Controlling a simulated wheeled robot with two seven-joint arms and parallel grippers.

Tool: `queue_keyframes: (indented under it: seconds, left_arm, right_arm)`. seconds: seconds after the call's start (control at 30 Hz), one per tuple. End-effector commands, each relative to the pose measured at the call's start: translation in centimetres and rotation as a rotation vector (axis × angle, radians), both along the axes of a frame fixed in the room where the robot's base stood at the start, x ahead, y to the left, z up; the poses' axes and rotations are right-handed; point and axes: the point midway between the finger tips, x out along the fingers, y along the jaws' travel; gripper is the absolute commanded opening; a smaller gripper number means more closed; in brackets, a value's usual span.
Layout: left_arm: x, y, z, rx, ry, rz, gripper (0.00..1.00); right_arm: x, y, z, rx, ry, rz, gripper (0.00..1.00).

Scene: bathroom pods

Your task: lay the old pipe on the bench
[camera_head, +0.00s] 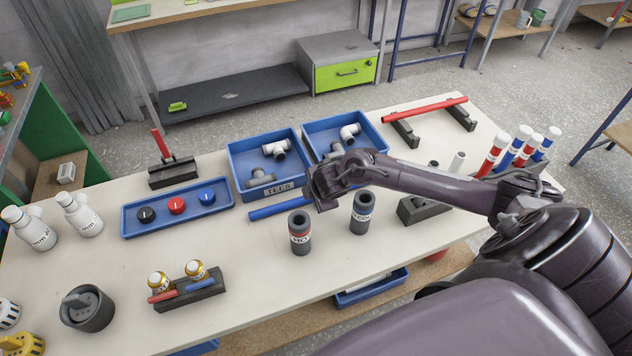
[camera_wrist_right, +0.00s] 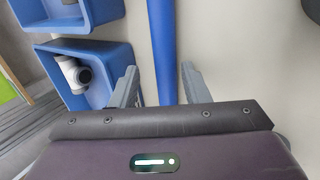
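A blue pipe (camera_head: 273,210) lies on the white bench top (camera_head: 240,270), in front of the blue trays; its right end is hidden by my right gripper. My right gripper (camera_head: 318,200) is just above that end. In the right wrist view the blue pipe (camera_wrist_right: 162,50) runs between the two fingers (camera_wrist_right: 160,85), which stand apart with a gap on each side, so the gripper is open. A red pipe (camera_head: 425,109) rests across two black stands at the back right. I cannot tell by looks which pipe is the old one. My left gripper is out of view.
Two blue trays (camera_head: 238,190) with grey and white fittings stand behind the blue pipe. Two dark cylinders (camera_head: 300,240) stand upright close in front. A blue tray of knobs (camera_head: 133,222) is to the left. The bench's front middle is mostly clear.

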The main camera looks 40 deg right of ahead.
Motion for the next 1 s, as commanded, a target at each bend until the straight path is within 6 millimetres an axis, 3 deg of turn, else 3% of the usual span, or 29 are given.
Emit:
queue_keyframes:
  seconds: [0.43, 0.8, 1.0]
  left_arm:
    - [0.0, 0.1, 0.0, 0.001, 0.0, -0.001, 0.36]
    - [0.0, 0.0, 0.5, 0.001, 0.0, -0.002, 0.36]
    - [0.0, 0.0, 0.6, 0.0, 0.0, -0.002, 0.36]
  right_arm:
    - [-1.0, 0.3, -0.4, -0.001, 0.022, 0.012, 0.47]
    - [-3.3, 0.9, 5.2, -0.002, 0.007, 0.006, 0.47]
    - [-4.0, 1.0, 6.5, -0.002, 0.005, 0.003, 0.47]
